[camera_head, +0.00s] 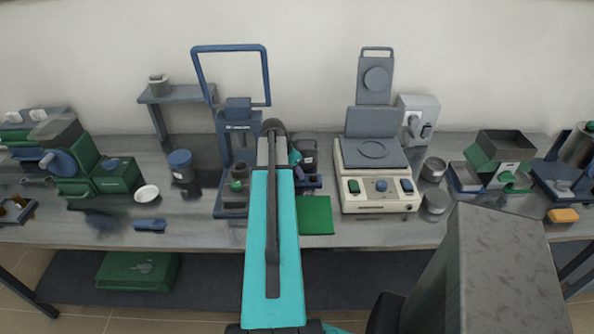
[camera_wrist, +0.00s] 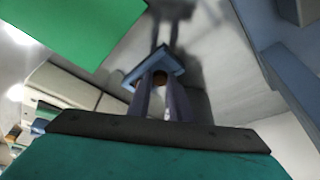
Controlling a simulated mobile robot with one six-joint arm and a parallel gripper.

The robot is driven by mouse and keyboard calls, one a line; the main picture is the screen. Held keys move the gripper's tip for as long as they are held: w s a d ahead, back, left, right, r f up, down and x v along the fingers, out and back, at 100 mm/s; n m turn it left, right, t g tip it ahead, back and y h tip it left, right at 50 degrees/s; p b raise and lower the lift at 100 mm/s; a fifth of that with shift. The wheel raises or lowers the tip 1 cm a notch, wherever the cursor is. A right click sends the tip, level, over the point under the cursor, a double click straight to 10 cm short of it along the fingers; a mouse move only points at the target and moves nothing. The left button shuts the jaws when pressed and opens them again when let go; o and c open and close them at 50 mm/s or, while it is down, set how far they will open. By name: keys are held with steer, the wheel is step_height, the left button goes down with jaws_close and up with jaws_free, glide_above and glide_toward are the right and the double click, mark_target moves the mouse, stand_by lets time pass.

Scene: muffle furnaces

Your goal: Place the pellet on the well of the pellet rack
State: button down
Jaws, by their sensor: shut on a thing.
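My gripper (camera_wrist: 162,90) is shut on a small brown round pellet (camera_wrist: 160,77) at its fingertips in the wrist view. A small blue square piece, which looks like the pellet rack (camera_wrist: 136,78), lies right beyond the fingertips, around the pellet in the picture. I cannot tell whether the pellet touches it or hovers above it. The well is hidden behind the pellet and fingers. In the head view my arm hides most of the gripper, and a blue edge (camera_head: 313,183) shows right of it.
A green mat (camera_head: 316,215) lies close by; it also fills the upper left of the wrist view (camera_wrist: 70,25). A blue press (camera_head: 232,125) stands to the left. A cream hotplate-like device (camera_head: 378,200) stands to the right.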

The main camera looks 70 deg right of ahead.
steer(key=shift+a+f+b, duration=0.1)
steer(key=shift+f+b, duration=0.4)
steer(key=shift+f, duration=0.1)
stand_by(0.3)
steer(key=c, duration=1.7)
jaws_free()
steer(key=shift+c, duration=0.2)
steer(key=shift+o, duration=0.6)
steer(key=shift+s+a+f, duration=0.1)
steer(key=shift+f, duration=0.05)
steer(key=shift+s+r+p, duration=0.1)
steer(key=shift+r+p, duration=0.5)
steer(key=shift+r, duration=0.1)
steer(key=b+v, duration=0.3)
steer(key=v, duration=0.9)
steer(key=shift+d, duration=0.25)
steer(key=shift+r, duration=0.15)
